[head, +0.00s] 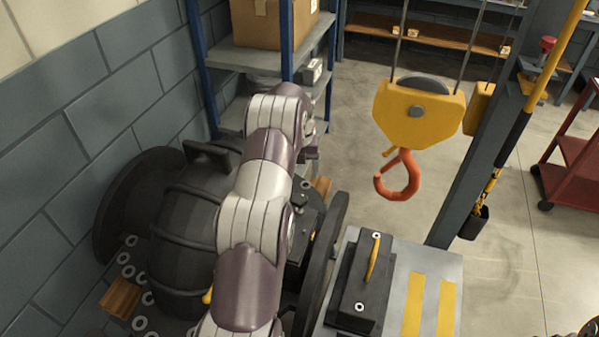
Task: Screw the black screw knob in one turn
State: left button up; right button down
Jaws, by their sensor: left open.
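The dark split casing (185,240) lies against the wall at the left, with a ribbed round body and a flange. My left arm crosses in front of it and hides part of its right side. My left gripper (311,165) shows only in part behind the arm, over the right end of the casing; it is open. I cannot make out the black screw knob for certain; dark fittings (308,212) show beside the arm, and the knob may be among them or hidden.
An orange hook (398,178) hangs from a yellow hoist block (417,112) right of my arm. A black cover with a yellow handle (372,258) sits on a grey stand (432,262). A blue shelf rack (240,57) stands behind.

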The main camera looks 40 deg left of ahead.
pick_arm(q)
jog(key=shift+r+p, duration=0.3)
jog(key=shift+r, duration=0.65)
pick_arm(e)
jog(key=shift+r, duration=0.9)
pick_arm(q)
jog(key=shift+f, duration=0.1)
pick_arm(e)
jog(key=shift+f, duration=0.1)
